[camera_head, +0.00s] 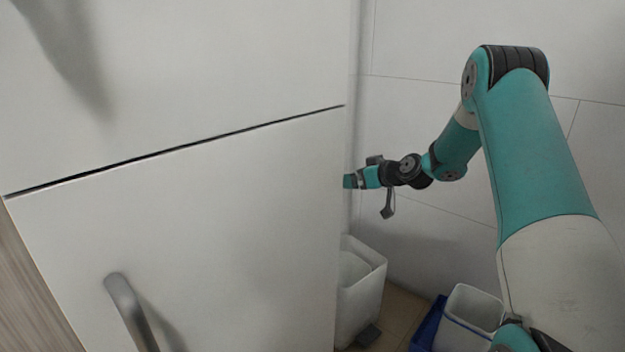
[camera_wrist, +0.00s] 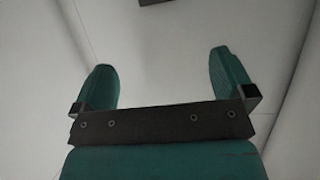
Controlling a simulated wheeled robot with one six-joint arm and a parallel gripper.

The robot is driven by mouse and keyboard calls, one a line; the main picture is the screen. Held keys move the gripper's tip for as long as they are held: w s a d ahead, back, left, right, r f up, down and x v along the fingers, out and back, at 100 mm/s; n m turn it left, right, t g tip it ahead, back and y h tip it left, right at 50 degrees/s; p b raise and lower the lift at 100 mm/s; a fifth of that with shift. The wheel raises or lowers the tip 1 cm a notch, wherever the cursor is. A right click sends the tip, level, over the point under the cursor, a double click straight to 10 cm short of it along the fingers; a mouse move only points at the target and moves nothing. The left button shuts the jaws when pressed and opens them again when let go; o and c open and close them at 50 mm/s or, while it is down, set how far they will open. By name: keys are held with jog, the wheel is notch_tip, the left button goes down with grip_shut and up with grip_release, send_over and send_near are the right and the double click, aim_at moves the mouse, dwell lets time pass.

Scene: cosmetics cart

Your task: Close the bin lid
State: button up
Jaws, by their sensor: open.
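A white bin (camera_head: 362,293) with a dark pedal at its foot stands on the floor just right of the cabinet edge in the head view. Its left part is hidden by the cabinet. Its top looks open, and I cannot make out its lid. My gripper (camera_head: 350,181) is above the bin and apart from it, by the cabinet's right edge, which partly hides it. In the wrist view my gripper (camera_wrist: 161,60) is open, its two teal fingers wide apart with nothing between them.
A large white cabinet (camera_head: 190,220) with a metal handle (camera_head: 130,308) fills the left. A second white container (camera_head: 468,318) and a blue one (camera_head: 428,326) stand on the floor to the right. White panelled walls (camera_head: 430,110) close off the back.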

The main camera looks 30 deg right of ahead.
jog(key=b+x, duration=0.1)
jog(key=x, duration=0.5)
jog(key=b+x, duration=0.2)
jog(key=x, duration=0.4)
jog(key=b+x, duration=0.2)
jog(key=x, duration=0.4)
jog(key=shift+w+d, duration=0.1)
jog(key=shift+d, duration=0.2)
jog(key=c, duration=1.3)
